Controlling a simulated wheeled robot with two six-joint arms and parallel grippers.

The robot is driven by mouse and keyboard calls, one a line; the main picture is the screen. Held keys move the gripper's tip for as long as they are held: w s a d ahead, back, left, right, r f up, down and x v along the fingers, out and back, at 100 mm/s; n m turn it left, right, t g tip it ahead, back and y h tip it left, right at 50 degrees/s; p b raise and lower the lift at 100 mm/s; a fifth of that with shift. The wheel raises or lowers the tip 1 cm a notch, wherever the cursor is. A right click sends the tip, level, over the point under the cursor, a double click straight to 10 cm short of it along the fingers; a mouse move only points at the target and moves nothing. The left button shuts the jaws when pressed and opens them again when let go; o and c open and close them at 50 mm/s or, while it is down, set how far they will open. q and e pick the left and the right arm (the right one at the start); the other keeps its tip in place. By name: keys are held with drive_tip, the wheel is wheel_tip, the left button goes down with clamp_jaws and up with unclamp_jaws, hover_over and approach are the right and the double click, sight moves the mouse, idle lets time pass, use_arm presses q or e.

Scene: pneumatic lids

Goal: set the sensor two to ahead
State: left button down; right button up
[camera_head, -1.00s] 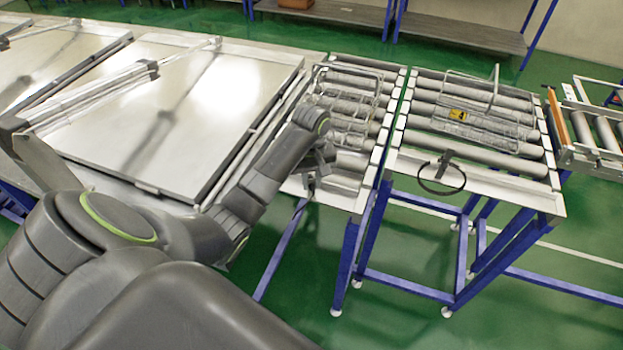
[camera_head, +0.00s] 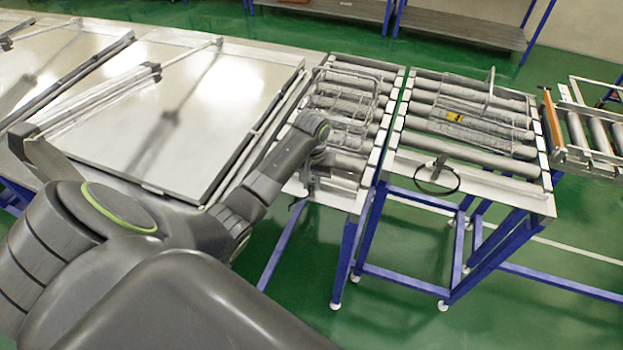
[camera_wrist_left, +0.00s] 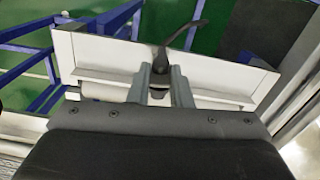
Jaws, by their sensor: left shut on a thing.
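A small dark sensor with a black cable (camera_wrist_left: 188,34) sits at the front edge plate (camera_wrist_left: 205,65) of the nearer roller stand. My left gripper (camera_wrist_left: 163,78) is shut on this sensor; its two grey fingers close around the dark body in the left wrist view. In the head view my left gripper (camera_head: 309,182) is at the front end of the left roller stand (camera_head: 345,200), and my arm partly hides the sensor. A similar sensor (camera_head: 439,165) with a looped black cable is on the right roller stand's front plate. No number is readable on either. My right gripper is not in view.
Wire baskets (camera_head: 350,88) (camera_head: 470,117) lie on the rollers of both stands; the right one carries a yellow tag. A large metal table (camera_head: 150,120) with bars is at left. Blue legs stand on green floor. Another roller conveyor (camera_head: 590,135) is at far right.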

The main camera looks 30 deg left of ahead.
use_arm(q)
drive_tip(key=shift+m, duration=0.7)
drive_tip(key=c, duration=1.3)
unclamp_jaws()
